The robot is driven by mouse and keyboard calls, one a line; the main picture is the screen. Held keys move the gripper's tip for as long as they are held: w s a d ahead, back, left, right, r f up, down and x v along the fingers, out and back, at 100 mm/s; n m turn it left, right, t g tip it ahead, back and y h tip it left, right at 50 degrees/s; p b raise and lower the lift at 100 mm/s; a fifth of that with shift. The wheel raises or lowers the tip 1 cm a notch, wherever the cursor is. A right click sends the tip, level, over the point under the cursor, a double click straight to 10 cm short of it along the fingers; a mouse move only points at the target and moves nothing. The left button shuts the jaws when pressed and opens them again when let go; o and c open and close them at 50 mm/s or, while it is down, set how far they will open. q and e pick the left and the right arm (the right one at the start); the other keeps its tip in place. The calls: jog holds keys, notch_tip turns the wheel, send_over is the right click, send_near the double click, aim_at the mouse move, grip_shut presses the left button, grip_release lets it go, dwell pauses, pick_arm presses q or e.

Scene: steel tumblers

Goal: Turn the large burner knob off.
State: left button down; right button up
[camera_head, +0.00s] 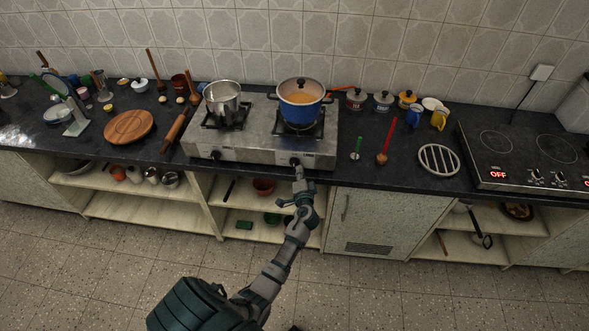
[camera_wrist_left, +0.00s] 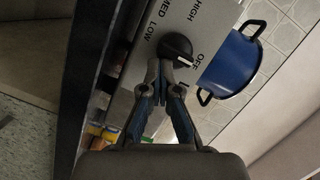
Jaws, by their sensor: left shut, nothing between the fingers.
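The large burner knob (camera_wrist_left: 178,48) is black and round, with a white pointer mark, on a steel panel printed HIGH, MED, LOW and OFF. Its white mark is on the side near the OFF label. In the head view the same knob (camera_head: 294,161) is on the stove's front, at the right. My left gripper (camera_wrist_left: 162,72) is shut and empty, its fingertips right by the knob's lower edge; I cannot tell whether they touch. In the head view my left gripper (camera_head: 298,172) is just in front of the knob. My right gripper is not in view.
The steel stove (camera_head: 262,150) carries a blue pot (camera_head: 301,110) above this knob and a steel pot (camera_head: 224,110) at left. Another knob (camera_head: 215,155) is on the front's left. A rolling pin (camera_head: 175,130) lies left of the stove. Open shelves (camera_head: 262,210) are below the counter.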

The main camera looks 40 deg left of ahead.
pick_arm(q)
jog(key=shift+s+d+f+m+t+y+b, duration=0.1)
jog(key=shift+d+f+m+t+y+b, duration=0.2)
jog(key=shift+m+b, duration=0.6)
jog(key=shift+s+a+f+m+y+b, duration=0.1)
jog(key=shift+m+y+b, duration=0.3)
jog(key=shift+m, duration=1)
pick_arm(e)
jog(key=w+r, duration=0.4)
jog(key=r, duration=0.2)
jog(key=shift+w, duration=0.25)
pick_arm(q)
jog(key=shift+w+f, duration=0.1)
